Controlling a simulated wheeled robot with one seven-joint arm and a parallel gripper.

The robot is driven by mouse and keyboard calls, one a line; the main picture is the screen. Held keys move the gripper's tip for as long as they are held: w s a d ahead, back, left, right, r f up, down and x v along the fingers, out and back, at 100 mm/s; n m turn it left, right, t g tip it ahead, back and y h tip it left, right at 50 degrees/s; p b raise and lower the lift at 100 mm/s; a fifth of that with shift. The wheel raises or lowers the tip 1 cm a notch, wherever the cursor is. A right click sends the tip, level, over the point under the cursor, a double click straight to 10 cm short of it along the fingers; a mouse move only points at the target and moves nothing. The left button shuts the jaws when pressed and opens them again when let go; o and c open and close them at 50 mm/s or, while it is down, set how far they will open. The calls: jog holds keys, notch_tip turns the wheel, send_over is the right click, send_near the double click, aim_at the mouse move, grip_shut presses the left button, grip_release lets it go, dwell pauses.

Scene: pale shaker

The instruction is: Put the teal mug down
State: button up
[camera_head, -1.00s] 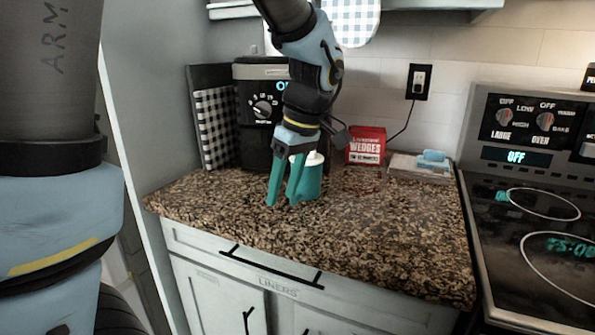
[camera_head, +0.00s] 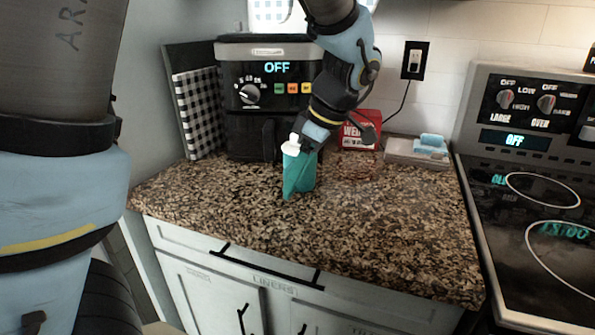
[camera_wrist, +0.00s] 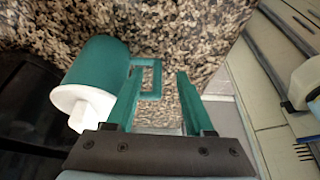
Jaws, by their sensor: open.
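The teal mug (camera_wrist: 92,66) shows at the left in the wrist view, with a white end and a white piece sticking out. Its squared handle (camera_wrist: 157,80) reaches into the gap between my fingers. My gripper (camera_wrist: 162,84) is open, its left finger beside the mug. In the head view the teal mug (camera_head: 291,163) appears upright on the speckled counter (camera_head: 230,215), its white top showing. My gripper (camera_head: 297,186) overlaps it there; fingers and mug are nearly the same teal, so their edges are hard to separate. I cannot tell whether a finger touches the handle.
A black appliance (camera_head: 236,95) stands behind, with a checkered cloth (camera_head: 197,112) to its left. A red "WEDGES" box (camera_head: 362,132) and a tray with a blue sponge (camera_head: 431,141) are at the back. The stove (camera_head: 530,230) is at right. The counter's front and middle are clear.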

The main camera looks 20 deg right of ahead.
aim_at(289, 200)
jog(key=x, duration=0.4)
jog(key=shift+w+f+p, duration=0.1)
jog(key=shift+w+p, duration=0.1)
jog(key=shift+p, duration=0.15)
grip_shut()
dwell(1.1)
